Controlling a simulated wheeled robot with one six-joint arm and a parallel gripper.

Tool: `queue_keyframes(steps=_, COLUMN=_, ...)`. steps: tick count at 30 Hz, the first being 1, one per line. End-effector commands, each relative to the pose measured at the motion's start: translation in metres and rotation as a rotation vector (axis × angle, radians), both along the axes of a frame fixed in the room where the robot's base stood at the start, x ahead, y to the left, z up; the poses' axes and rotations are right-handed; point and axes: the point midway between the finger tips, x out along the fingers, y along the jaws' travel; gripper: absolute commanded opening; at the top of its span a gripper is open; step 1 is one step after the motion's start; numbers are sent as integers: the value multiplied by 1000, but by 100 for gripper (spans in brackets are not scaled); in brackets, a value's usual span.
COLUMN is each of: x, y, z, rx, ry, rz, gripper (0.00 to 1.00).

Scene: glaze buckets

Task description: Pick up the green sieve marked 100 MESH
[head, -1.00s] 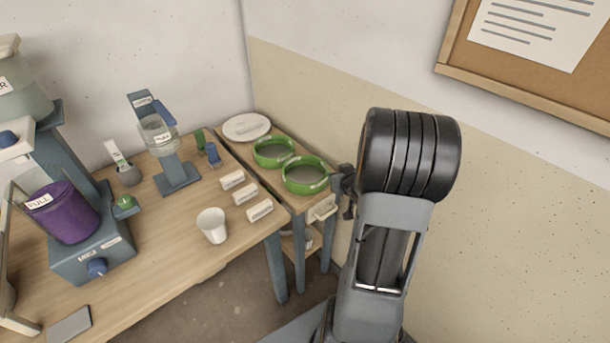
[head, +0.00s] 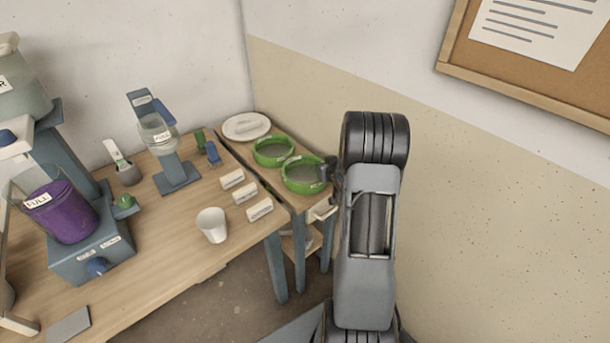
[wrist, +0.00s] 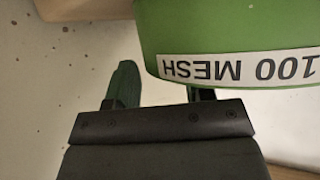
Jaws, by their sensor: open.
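The green sieve marked 100 MESH (wrist: 235,30) fills the upper right of the wrist view, its white label upside down. I take it to be the nearer of two green ring sieves, this one (head: 302,188) on the small side table in the head view; its label is not readable there. My gripper (head: 328,170) is at that sieve's right rim. In the wrist view my gripper (wrist: 158,90) is open, with the left finger outside the sieve wall and the right finger's tip hidden behind the wall. I cannot tell whether they touch.
The second green sieve (head: 272,152) sits just behind, with a white plate (head: 246,127) beyond it. White labelled blocks (head: 246,194) and a white cup (head: 212,226) are on the workbench at left. The wall is close on the right.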

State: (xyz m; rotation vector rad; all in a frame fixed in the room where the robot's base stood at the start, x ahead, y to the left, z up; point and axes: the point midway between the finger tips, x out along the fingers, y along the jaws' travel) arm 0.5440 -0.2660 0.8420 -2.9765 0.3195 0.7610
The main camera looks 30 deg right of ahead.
Motion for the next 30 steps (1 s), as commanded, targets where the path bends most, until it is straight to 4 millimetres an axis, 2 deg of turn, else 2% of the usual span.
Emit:
queue_keyframes(steps=4, x=9, y=-2, z=-5, rx=0, ry=0, rz=0, gripper=48)
queue_keyframes(steps=12, x=10, y=-2, z=-6, rx=-1, ry=-1, rz=-1, gripper=47)
queue_keyframes(steps=26, x=10, y=-2, z=-6, rx=0, ry=0, rz=-1, gripper=3)
queue_keyframes(steps=30, x=10, y=-2, z=-7, rx=0, ry=2, rz=0, gripper=0)
